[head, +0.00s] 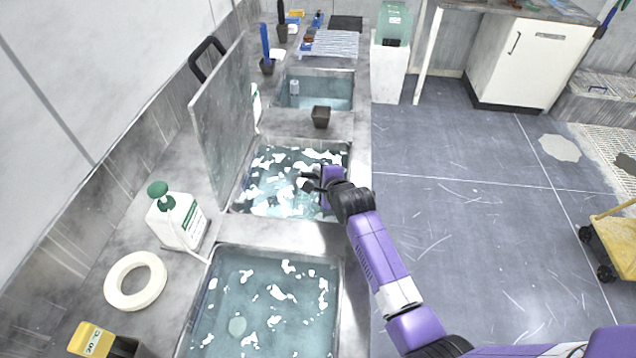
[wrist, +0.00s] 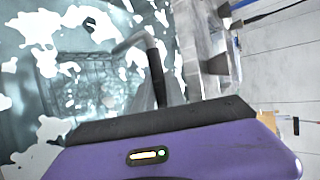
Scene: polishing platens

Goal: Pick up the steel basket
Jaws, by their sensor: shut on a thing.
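My gripper (head: 313,183) reaches over the middle basin from its right side, low above the foamy water. In the wrist view its dark finger (wrist: 156,72) meets a grey bent bar, the handle of the steel basket (wrist: 133,42). The gripper is shut on this handle. The basket's mesh body (wrist: 85,82) shows dimly through the water, partly covered by white foam. In the head view the foam and my gripper hide most of the basket, and I cannot make out its outline.
A raised lid (head: 222,125) stands along the middle basin's left side. A nearer foamy basin (head: 262,310) and a farther basin (head: 335,98) flank it. A small dark cup (head: 320,117) stands on the ledge behind.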

